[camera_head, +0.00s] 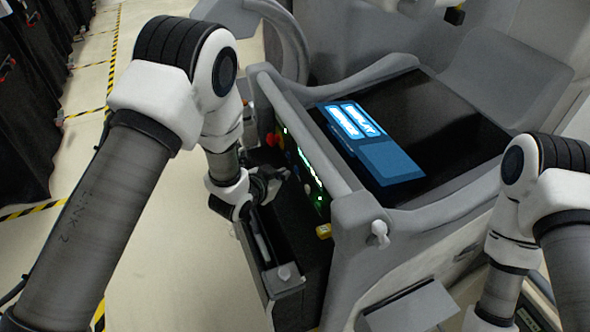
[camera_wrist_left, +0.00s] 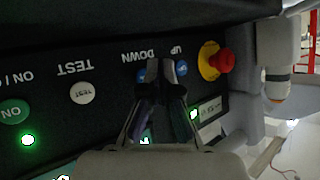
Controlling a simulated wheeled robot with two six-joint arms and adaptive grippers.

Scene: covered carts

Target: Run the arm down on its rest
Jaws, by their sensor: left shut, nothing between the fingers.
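In the left wrist view, a dark control panel (camera_wrist_left: 105,62) shows upside-down labels. The blue DOWN button (camera_wrist_left: 142,75) and the blue UP button (camera_wrist_left: 180,67) sit side by side, partly covered by my fingertips. My left gripper (camera_wrist_left: 160,68) is shut and empty, with its tips in front of the gap between these two buttons. I cannot tell whether the tips touch the panel. In the head view my left gripper (camera_head: 268,182) is beside the panel side of the grey machine (camera_head: 352,205). I cannot make out for sure which part is the machine's arm or its rest. My right gripper is out of view.
Along the panel are a red knob on a yellow base (camera_wrist_left: 222,61), a white TEST button (camera_wrist_left: 82,93) and a green ON button (camera_wrist_left: 13,112). A lit blue screen (camera_head: 375,160) is on the machine's top. Floor (camera_head: 165,250) is clear at left.

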